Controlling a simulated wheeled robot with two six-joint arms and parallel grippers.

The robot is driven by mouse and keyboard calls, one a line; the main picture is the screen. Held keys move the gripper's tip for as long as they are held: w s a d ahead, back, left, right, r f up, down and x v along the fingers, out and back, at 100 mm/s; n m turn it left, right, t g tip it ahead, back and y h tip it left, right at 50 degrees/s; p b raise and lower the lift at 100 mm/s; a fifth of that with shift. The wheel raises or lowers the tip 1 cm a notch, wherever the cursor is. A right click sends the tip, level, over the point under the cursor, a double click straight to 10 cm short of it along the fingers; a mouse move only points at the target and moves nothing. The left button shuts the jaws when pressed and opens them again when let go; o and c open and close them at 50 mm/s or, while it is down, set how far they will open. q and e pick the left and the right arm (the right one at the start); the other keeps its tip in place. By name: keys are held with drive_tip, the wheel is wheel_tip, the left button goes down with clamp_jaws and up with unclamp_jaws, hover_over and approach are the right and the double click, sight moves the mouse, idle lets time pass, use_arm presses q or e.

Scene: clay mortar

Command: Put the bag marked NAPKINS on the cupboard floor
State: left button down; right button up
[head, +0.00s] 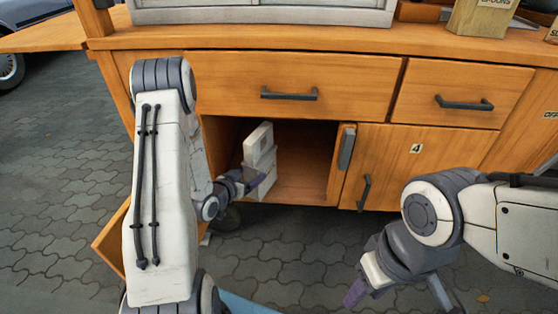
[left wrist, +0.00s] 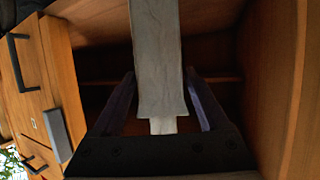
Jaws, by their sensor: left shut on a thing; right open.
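A pale grey-white bag (head: 259,146) is in the cupboard's open compartment, near its left side. My left gripper (head: 257,180) is shut on it and holds it upright. In the left wrist view the bag (left wrist: 158,60) runs between the two fingers; no lettering on it can be read. The cupboard floor (head: 305,190) shows bare to the right of the bag. My right gripper (head: 397,292) is open and empty, in front of the cupboard at the lower right.
Closed drawers (head: 290,88) run above the opening. A box (head: 482,16) stands on the top at the right. Grey paving lies in front.

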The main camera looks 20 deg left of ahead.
sight(270, 151)
use_arm(q)
drive_tip(key=w, duration=0.4)
drive_tip(key=w+d+b, duration=0.1)
drive_tip(key=w, duration=0.7)
drive_tip(key=shift+w+d, duration=0.2)
drive_tip(key=f+b, duration=0.3)
drive_tip(key=shift+w+f, duration=0.2)
drive_tip(key=shift+f+b, duration=0.2)
drive_tip(key=shift+b, duration=0.15)
unclamp_jaws()
